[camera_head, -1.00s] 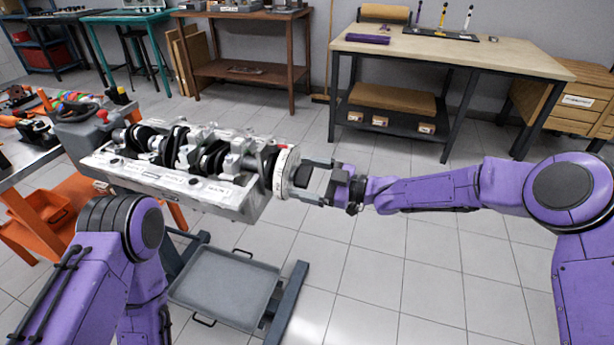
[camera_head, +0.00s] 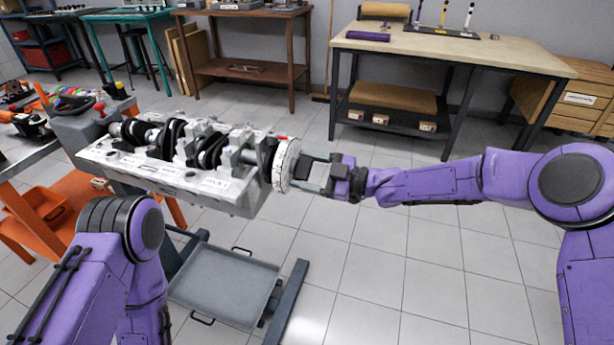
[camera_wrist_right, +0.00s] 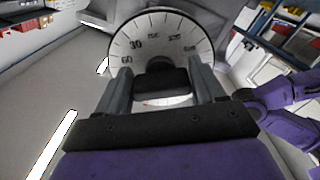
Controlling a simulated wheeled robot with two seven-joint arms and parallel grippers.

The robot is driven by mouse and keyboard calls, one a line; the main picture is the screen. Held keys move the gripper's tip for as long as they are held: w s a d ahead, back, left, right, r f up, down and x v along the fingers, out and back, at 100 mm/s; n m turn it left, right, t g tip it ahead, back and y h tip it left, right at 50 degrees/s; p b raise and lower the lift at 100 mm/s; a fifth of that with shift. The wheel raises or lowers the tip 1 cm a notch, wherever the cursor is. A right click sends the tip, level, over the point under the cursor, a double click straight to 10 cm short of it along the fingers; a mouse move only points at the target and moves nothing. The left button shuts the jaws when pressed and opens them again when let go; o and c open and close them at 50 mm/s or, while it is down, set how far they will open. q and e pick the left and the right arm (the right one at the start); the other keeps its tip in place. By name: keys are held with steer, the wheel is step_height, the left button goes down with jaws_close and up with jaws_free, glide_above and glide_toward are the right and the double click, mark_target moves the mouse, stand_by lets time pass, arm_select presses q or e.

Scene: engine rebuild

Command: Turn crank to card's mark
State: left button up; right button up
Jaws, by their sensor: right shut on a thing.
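The engine block (camera_head: 200,180) lies on a stand with its crankshaft (camera_head: 205,150) exposed on top. A white degree wheel (camera_head: 287,166) sits on the crank's right end, with a small red mark (camera_head: 282,138) by its upper rim. In the right wrist view the wheel (camera_wrist_right: 160,22) shows numbers, 30 and 60 at its left side. My right gripper (camera_head: 307,172) reaches in from the right, its fingers at the wheel's face. It is shut on the dark crank hub (camera_wrist_right: 161,78) at the wheel's centre. My left arm shows at lower left, its gripper out of view. I cannot make out a card.
A grey tray (camera_head: 222,288) sits low on the stand's base. An orange cart (camera_head: 60,215) with tools stands at the left. A wooden-topped bench (camera_head: 450,50) stands at the back right. The floor below my right arm is clear.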

steer(key=n+b, duration=0.4)
steer(key=b, duration=0.1)
steer(key=shift+f, duration=0.15)
steer(key=shift+w+r+n+b, duration=0.1)
steer(key=shift+r+n+b, duration=0.1)
steer(key=shift+n+b, duration=0.7)
steer(key=o, duration=1)
steer(key=shift+c, duration=0.2)
steer(key=v, duration=1)
steer(key=shift+d, duration=0.3)
